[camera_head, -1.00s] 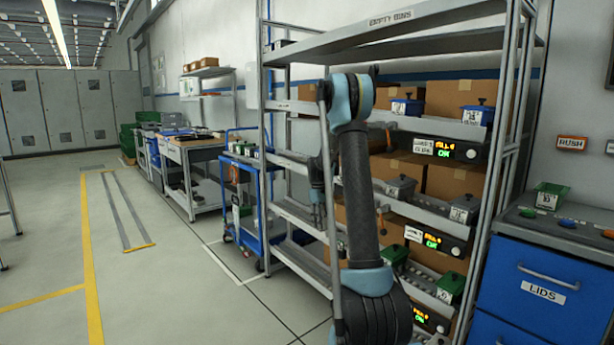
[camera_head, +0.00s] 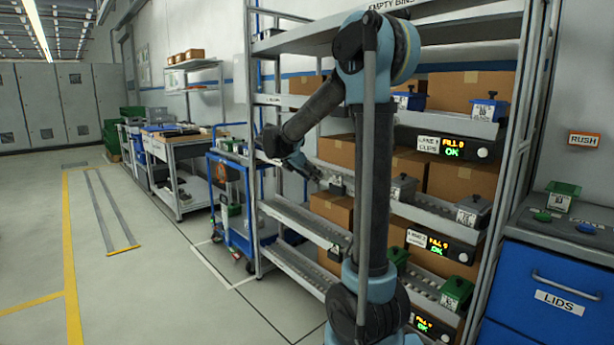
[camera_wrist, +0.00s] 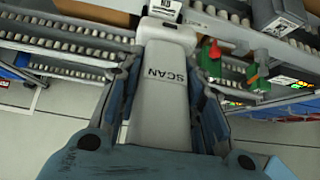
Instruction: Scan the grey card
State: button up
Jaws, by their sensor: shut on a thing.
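My gripper (camera_wrist: 166,70) is shut on a pale grey scanner (camera_wrist: 162,95) marked SCAN, held between both fingers. In the head view my gripper (camera_head: 318,172) is small and partly lost against the rack, in front of its middle lane. A pale label or card (camera_wrist: 164,8) with dark print lies just past the scanner's nose in the wrist view; I cannot tell whether they touch. A grey bin (camera_wrist: 272,12) with a white printed card (camera_wrist: 286,26) is at the upper right. In the head view, grey bins (camera_head: 403,187) stand on the middle lane. I cannot tell which card is the grey one.
The rack (camera_head: 253,190) has roller lanes, cardboard boxes (camera_head: 458,140), green and blue bins, and displays reading OK. A blue cart (camera_head: 232,205) stands left of it, a blue LIDS cabinet (camera_head: 550,290) at the right. The floor at left is clear.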

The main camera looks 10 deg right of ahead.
jog(key=shift+w, duration=0.1)
jog(key=shift+w+d+f, duration=0.45)
jog(key=shift+w+d, duration=0.15)
jog(key=shift+d, duration=0.2)
jog(key=shift+w+d+f, duration=0.4)
jog(key=shift+w+d, duration=0.2)
jog(key=shift+d, duration=0.2)
jog(key=shift+w+d+f, duration=0.45)
jog(key=shift+w+d, duration=0.15)
jog(key=shift+d, duration=0.2)
jog(key=shift+w+d+f, duration=0.25)
jog(key=shift+w+d, duration=0.15)
jog(key=shift+d, duration=0.15)
dwell(0.4)
jog(key=shift+a, duration=0.1)
jog(key=shift+s+a+r, duration=0.5)
jog(key=shift+s+a, duration=0.2)
jog(key=shift+a, duration=0.25)
jog(key=shift+s+a+r, duration=0.55)
jog(key=shift+s+a, duration=0.2)
jog(key=shift+a, duration=0.25)
jog(key=shift+s+a+r, duration=0.5)
jog(key=shift+s+a, duration=0.2)
jog(key=shift+a, duration=0.25)
jog(key=shift+s, duration=0.1)
